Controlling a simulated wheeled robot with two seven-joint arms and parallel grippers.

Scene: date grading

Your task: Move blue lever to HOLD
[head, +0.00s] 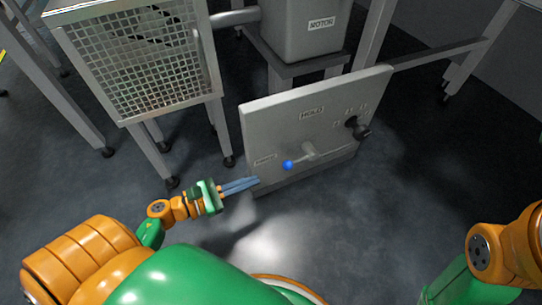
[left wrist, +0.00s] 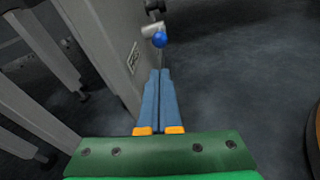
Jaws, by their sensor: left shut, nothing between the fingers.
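The blue lever is a grey arm (head: 301,157) with a round blue knob (head: 288,165) at its end. It is mounted on a grey upright panel (head: 375,85). The arm points left and slightly down, towards a small label (head: 264,160) too small to read. The HOLD label (head: 312,113) is above the lever's pivot. My left gripper (head: 257,181) is shut and empty, left of and below the knob and apart from it. In the left wrist view the blue knob (left wrist: 160,40) shows beyond the shut fingertips (left wrist: 159,72). My right gripper is out of view.
A black rotary knob (head: 359,128) is on the panel's right side. A mesh-fronted cabinet (head: 140,65) on legs stands at the left, and a grey MOTOR housing (head: 300,30) is behind the panel. The floor in front of the panel is clear.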

